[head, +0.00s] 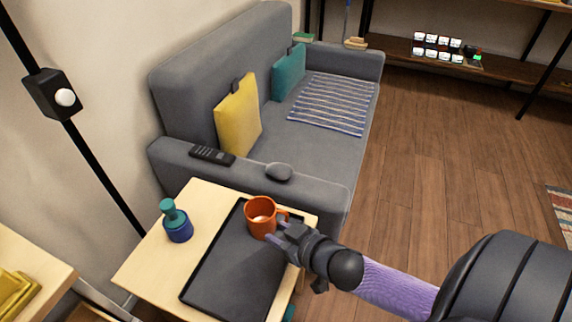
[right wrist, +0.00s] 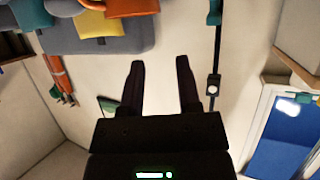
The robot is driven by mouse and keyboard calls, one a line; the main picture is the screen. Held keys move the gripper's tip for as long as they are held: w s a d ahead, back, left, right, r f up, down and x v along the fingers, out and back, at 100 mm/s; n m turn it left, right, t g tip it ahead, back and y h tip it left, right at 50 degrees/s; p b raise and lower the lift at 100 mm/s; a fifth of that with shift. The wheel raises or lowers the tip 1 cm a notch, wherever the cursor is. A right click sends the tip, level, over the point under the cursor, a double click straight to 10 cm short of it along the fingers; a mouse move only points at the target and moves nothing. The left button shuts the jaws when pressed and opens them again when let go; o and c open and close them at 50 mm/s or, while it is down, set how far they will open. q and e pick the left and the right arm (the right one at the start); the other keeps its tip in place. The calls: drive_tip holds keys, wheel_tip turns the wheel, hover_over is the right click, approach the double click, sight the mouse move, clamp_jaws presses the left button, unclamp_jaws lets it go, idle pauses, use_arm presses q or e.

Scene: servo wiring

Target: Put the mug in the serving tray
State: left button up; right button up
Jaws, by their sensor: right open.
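The orange mug (head: 259,221) is upright over the far end of the dark serving tray (head: 228,270), and it appears to rest on it. Its handle points right, toward my right gripper. The tray lies flat on the pale wooden side table (head: 145,265). My right gripper (head: 281,234) is open, with its fingertips close beside the mug's lower right side and handle; I cannot tell if they touch. The right wrist view shows the open fingers (right wrist: 160,88) with nothing between them. My left gripper is not in view.
A blue and teal bottle-like object (head: 177,222) stands on the table left of the tray. The grey sofa (head: 320,190) is behind the table, with a remote (head: 212,155) and a grey rounded object (head: 279,172) on its arm. A black lamp pole (head: 100,165) stands left.

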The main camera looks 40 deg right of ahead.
drive_tip(key=s+d+f+g+h, duration=0.35)
drive_tip(key=s+f+g, duration=0.35)
drive_tip(key=s+f, duration=1.1)
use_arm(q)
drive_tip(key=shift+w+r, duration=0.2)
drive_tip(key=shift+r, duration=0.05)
use_arm(e)
drive_tip(key=s+a+f+g, duration=0.2)
drive_tip(key=s+f+g, duration=0.1)
drive_tip(key=s, duration=0.7)
drive_tip(key=s+a+f+g, duration=0.2)
drive_tip(key=s+f+g, duration=0.2)
drive_tip(key=s, duration=0.7)
drive_tip(key=shift+f+n+g+y, duration=0.3)
drive_tip(key=shift+f+n+y, duration=0.1)
drive_tip(key=shift+f, duration=0.1)
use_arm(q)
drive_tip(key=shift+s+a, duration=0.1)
use_arm(e)
drive_tip(key=shift+a, duration=0.1)
